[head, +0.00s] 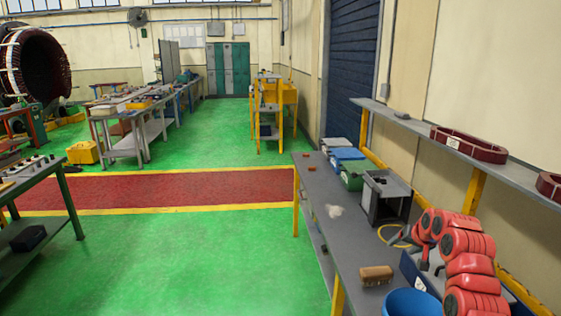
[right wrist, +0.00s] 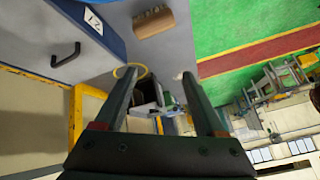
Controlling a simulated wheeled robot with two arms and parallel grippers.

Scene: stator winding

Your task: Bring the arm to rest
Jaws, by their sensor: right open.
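My right arm, with red rounded links, reaches in from the right edge of the head view, over the grey workbench (head: 330,225). My right gripper (head: 405,237) is small and dark there, partly hidden by the arm. In the right wrist view its two long dark fingers (right wrist: 159,74) stand apart with nothing between them. It appears to be above the bench, with a yellow ring (right wrist: 137,68) beyond the left finger. My left gripper and arm are not in the head view.
The bench holds a brown brush-like block (head: 376,274), a blue round container (head: 411,303), a grey open box (head: 385,198) and several bins (head: 347,160). A shelf (head: 400,120) with a dark red ring (head: 468,146) runs along the wall.

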